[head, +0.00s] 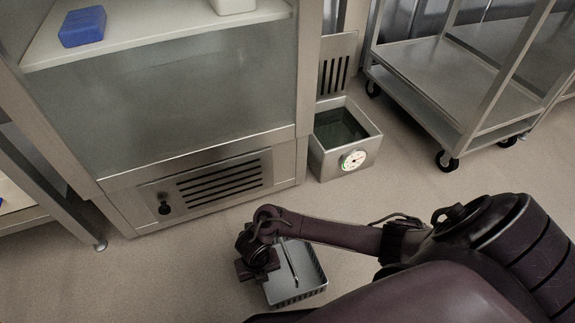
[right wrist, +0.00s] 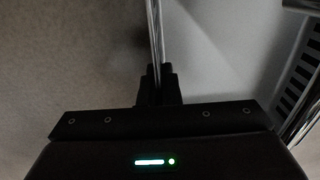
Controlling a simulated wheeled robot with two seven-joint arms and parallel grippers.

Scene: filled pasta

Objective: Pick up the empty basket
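The empty basket (head: 316,277) is a grey rectangular tray with slotted sides and thin metal bars, low over the floor at the bottom centre of the head view. Its slotted wall also shows in the right wrist view (right wrist: 297,75). My right gripper (head: 258,268) is at the basket's left edge, pointing down. In the right wrist view its fingers (right wrist: 157,85) are close together around a thin metal bar of the basket (right wrist: 155,35). I cannot tell whether the basket touches the floor. My arm hides part of its far edge. My left gripper is not in view.
A metal cabinet (head: 210,190) with a vent stands behind the basket. A square metal vat (head: 345,165) with a round dial, holding dark liquid, is beside it. A wheeled cart (head: 450,90) stands at the upper right. The floor (head: 170,275) left of the basket is clear.

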